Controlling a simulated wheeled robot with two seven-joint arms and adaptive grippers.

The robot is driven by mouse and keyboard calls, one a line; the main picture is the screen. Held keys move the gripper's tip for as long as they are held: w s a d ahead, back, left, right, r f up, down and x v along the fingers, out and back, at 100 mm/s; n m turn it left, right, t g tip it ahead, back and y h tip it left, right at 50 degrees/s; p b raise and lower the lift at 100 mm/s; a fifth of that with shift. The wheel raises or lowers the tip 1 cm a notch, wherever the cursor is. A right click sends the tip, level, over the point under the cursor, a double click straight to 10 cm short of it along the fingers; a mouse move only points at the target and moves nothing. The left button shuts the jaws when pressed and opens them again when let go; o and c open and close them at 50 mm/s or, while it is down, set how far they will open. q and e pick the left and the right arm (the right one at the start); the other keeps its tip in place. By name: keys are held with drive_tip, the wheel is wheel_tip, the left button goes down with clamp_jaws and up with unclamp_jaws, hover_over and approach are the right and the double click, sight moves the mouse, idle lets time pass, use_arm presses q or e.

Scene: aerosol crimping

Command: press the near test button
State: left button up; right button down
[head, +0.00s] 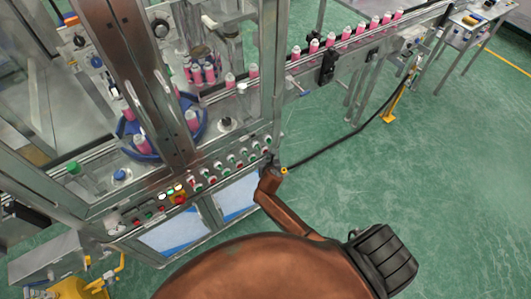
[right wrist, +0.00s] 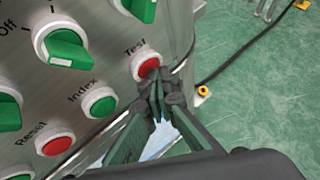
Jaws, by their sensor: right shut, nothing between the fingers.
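The test button (right wrist: 146,64) is red with a white ring, under the label "Test" on the steel panel in the right wrist view. My right gripper (right wrist: 160,88) is shut and empty. Its dark fingertips overlap the button's lower right edge in this view; I cannot tell whether they touch it. In the head view my right gripper (head: 271,166) is at the right end of the machine's control panel (head: 215,172), and the button there is too small or covered to make out. My left gripper is not in view.
A green index button (right wrist: 99,102) and a red reset button (right wrist: 55,143) lie to the lower left. A green rotary knob (right wrist: 66,48) is above them. A conveyor (head: 350,45) with several pink bottles runs to the back right. Green floor (head: 440,150) is open at right.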

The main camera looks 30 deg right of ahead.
drive_tip(key=shift+s+d+p, duration=0.1)
drive_tip(key=shift+s+p, duration=0.65)
drive_tip(key=shift+s, duration=0.05)
drive_tip(key=s+p, duration=0.3)
drive_tip(key=s, duration=0.2)
drive_tip(key=shift+d, duration=0.2)
idle(0.8)
